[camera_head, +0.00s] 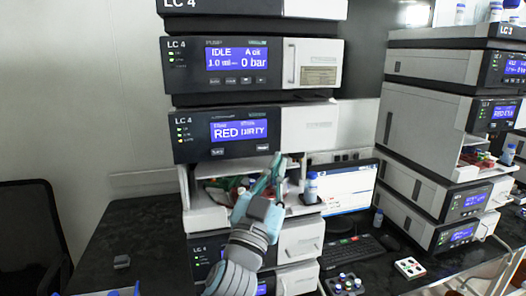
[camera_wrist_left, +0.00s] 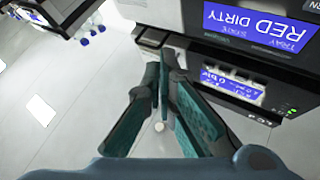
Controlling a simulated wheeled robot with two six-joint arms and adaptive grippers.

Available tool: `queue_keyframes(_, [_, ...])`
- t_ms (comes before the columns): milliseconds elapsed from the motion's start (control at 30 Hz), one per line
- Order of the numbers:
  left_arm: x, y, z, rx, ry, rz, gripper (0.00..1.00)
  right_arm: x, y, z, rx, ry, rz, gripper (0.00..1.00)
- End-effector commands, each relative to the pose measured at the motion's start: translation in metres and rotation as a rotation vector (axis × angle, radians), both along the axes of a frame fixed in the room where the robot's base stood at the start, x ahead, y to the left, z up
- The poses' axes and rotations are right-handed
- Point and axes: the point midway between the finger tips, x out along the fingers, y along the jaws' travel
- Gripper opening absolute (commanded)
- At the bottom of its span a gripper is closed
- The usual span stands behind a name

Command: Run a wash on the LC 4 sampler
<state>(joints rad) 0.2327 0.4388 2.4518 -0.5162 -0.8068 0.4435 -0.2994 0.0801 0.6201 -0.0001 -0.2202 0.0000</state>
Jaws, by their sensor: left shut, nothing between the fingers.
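The LC 4 sampler (camera_head: 187,133) is the dark-fronted module in the middle of the left stack. Its blue display (camera_head: 240,130) reads RED and DIRTY; it also shows, turned around, in the left wrist view (camera_wrist_left: 262,22). Below the display are a left button (camera_head: 217,152) and a right button (camera_head: 263,148), labels too small to read surely. My left gripper (camera_head: 277,162) is shut and empty, its tips just below the sampler front, near the right button. In the left wrist view its fingers (camera_wrist_left: 166,62) point toward the panel's lower edge. Contact cannot be told.
Above is the LC 4 pump (camera_head: 238,59), showing IDLE and 0 bar. Below the sampler is an open bay with colored vials and a blue-capped bottle (camera_head: 311,187). A monitor (camera_head: 345,188) and keyboard (camera_head: 352,250) stand right, before the LC 3 stack (camera_head: 432,120). Bench at left is mostly clear.

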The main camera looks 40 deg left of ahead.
Motion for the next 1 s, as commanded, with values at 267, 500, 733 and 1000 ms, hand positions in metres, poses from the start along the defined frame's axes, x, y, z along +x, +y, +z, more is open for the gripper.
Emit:
queue_keyframes(267, [0.0, 0.0, 0.0, 0.001, 0.0, 0.0, 0.0, 0.0, 0.0, 0.0, 0.0, 0.0, 0.0, 0.29])
queue_keyframes(500, [0.009, 0.011, -0.003, 0.006, 0.002, 0.001, 0.0, -0.001, 0.0, -0.008, 0.0, 0.001, 0.0, 0.29])
queue_keyframes(733, [0.028, 0.039, -0.004, 0.006, 0.003, 0.002, 0.0, -0.001, 0.001, -0.023, 0.001, 0.001, 0.0, 0.29])
queue_keyframes(1000, [0.046, 0.066, -0.003, 0.002, 0.004, 0.003, 0.0, -0.001, 0.001, -0.035, 0.001, 0.001, 0.0, 0.29])
